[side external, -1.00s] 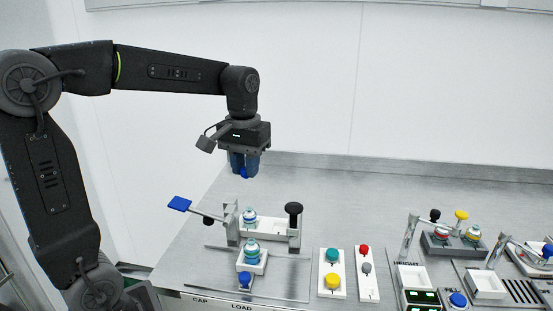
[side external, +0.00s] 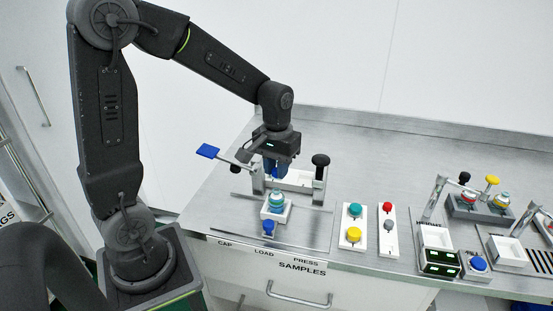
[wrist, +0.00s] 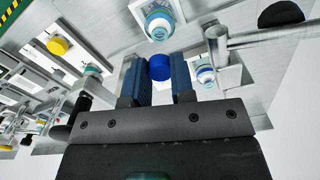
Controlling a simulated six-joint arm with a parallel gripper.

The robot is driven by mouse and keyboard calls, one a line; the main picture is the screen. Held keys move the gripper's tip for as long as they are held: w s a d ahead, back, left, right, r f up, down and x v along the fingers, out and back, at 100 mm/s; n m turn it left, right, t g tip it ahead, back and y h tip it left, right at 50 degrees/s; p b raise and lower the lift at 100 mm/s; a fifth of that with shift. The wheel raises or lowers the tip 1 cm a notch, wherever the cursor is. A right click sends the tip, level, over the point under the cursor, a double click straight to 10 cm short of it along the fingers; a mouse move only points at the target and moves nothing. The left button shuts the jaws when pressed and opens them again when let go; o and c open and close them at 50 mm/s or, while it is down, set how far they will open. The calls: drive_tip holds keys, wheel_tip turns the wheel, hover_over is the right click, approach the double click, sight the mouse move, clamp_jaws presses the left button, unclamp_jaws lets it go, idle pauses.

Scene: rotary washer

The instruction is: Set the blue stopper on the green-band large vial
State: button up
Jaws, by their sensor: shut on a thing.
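My gripper (side external: 279,170) (wrist: 160,85) is shut on the blue stopper (wrist: 160,67), which sits between the blue fingertips in the wrist view. A vial with blue-green bands (side external: 277,201) stands upright in the white front holder, and it also shows at the top of the wrist view (wrist: 160,22). A second banded vial (wrist: 205,74) shows beside the right finger in the wrist view. In the side view my gripper is low over the rear holder and largely hides that second vial. I cannot tell from the bands which vial is the large green-band one.
A lever with a blue paddle (side external: 208,151) stands left of my gripper, and a black knob (side external: 320,160) stands close on its right. White blocks with teal and yellow buttons (side external: 354,224) and red and grey buttons (side external: 388,224) lie to the right. Open steel lies behind.

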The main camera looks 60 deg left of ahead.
sight(276, 193)
drive_tip(key=shift+f, duration=1.8)
drive_tip(key=shift+f, duration=0.3)
idle(1.4)
drive_tip(key=o, duration=1)
drive_tip(key=shift+c, duration=0.2)
wheel_tip(276, 193, up, 14)
drive_tip(key=shift+f, duration=0.1)
drive_tip(key=s+d+m+t, duration=0.2)
drive_tip(key=s+d+m, duration=0.1)
drive_tip(key=s, duration=0.3)
drive_tip(key=s+d+r+m+t, duration=0.1)
drive_tip(key=s+d+m+t, duration=0.2)
drive_tip(key=s+d, duration=0.2)
drive_tip(key=shift+s+d+t, duration=0.25)
drive_tip(key=shift+s+t, duration=0.05)
drive_tip(key=shift+s, duration=0.7)
